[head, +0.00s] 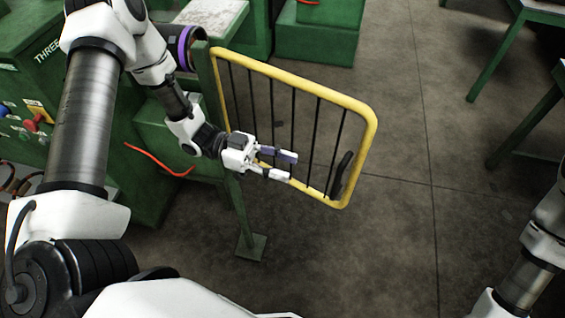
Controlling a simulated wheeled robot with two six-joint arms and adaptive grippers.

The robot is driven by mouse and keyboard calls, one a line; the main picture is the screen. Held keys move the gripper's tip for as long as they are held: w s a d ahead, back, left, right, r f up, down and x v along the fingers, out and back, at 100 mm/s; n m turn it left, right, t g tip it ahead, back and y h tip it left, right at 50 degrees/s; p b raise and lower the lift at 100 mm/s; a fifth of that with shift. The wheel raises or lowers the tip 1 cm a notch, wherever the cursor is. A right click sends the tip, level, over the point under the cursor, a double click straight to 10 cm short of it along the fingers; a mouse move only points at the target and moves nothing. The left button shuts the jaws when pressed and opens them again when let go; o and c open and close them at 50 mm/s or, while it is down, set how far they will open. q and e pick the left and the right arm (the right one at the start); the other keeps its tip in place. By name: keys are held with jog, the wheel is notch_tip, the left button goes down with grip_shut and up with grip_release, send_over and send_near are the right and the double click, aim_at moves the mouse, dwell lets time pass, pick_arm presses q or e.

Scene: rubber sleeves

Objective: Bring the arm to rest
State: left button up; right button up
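My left arm comes in from the left in the head view. Its gripper (285,164) hangs in the air in front of a yellow barred gate. The two fingers are apart, with a gap between them and nothing held there. I cannot tell from this view whether the gripper touches the gate bars. Part of my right arm shows at the right edge, and its gripper is outside the picture.
The yellow gate (372,118) with dark bars and a black handle (341,175) hangs on a green post (238,205). Green machinery (110,150) with an orange cable (160,162) stands at the left. Green tables (500,50) stand at the upper right. The concrete floor between is clear.

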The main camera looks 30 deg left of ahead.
dwell(0.3)
pick_arm(q)
jog(key=s+d+f+n+t+y, duration=0.1)
jog(key=s+d+f+n+y, duration=0.2)
jog(key=f, duration=0.4)
jog(key=s+d+f+n+t+y, duration=0.1)
jog(key=d+f+n+y, duration=0.3)
jog(key=f+n, duration=0.25)
jog(key=s+a+f+n+g+y, duration=0.3)
jog(key=s+a+f+n+y, duration=0.4)
jog(key=s+a+y, duration=0.4)
jog(key=shift+s+a+f+n+g, duration=0.35)
jog(key=shift+s+a+f, duration=0.2)
jog(key=shift+a+f, duration=0.5)
jog(key=shift+w+a+r, duration=0.1)
jog(key=shift+a+r, duration=0.05)
jog(key=shift+r, duration=0.05)
